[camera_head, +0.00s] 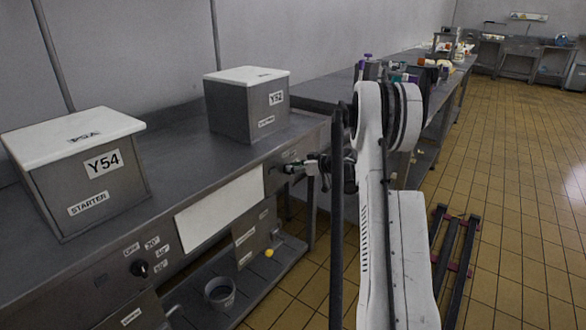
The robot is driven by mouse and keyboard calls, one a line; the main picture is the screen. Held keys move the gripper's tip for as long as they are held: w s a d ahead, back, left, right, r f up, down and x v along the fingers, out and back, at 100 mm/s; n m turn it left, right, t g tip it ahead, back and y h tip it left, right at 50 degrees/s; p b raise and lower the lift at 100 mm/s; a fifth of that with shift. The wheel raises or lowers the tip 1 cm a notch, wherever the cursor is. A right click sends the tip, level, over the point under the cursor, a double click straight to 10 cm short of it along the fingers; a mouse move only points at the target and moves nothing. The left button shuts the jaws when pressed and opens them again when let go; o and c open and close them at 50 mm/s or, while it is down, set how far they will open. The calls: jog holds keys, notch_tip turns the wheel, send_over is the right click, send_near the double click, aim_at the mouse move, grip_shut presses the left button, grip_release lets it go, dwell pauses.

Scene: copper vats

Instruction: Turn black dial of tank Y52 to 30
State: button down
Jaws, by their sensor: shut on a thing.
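Tank Y52 (232,110) is a grey metal box with a white lid on the steel counter, left of centre. Its label sits on the right-hand face. My gripper (290,168) reaches left from my arm to the counter's front panel below tank Y52. Its fingers are shut on the black dial there. The fingers hide the dial, so I cannot read its setting. The nearer tank Y54 (50,180), marked STARTER, has its own black dial (139,268) on the panel below, with temperature labels around it.
The steel counter (185,160) runs along the left wall. A white blank panel (222,212) is on its front. A grey bucket (219,292) stands on the lower shelf. Dark rails (455,250) lie on the tiled floor (520,200), which is open at right.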

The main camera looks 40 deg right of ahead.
jog(key=shift+d, duration=0.1)
jog(key=shift+w+d+f+m+y, duration=0.1)
jog(key=shift+d+m+y, duration=0.05)
jog(key=shift+m+y, duration=0.75)
jog(key=shift+s+d+f+m+y, duration=0.15)
jog(key=shift+m+y, duration=0.4)
jog(key=shift+m, duration=0.55)
jog(key=shift+w+d+f+m+y, duration=0.1)
jog(key=shift+w+d+m+y, duration=0.1)
jog(key=shift+m+y, duration=0.7)
jog(key=c, duration=1.8)
grip_release()
jog(key=shift+o, duration=0.2)
jog(key=shift+r, duration=0.1)
jog(key=v, duration=1.2)
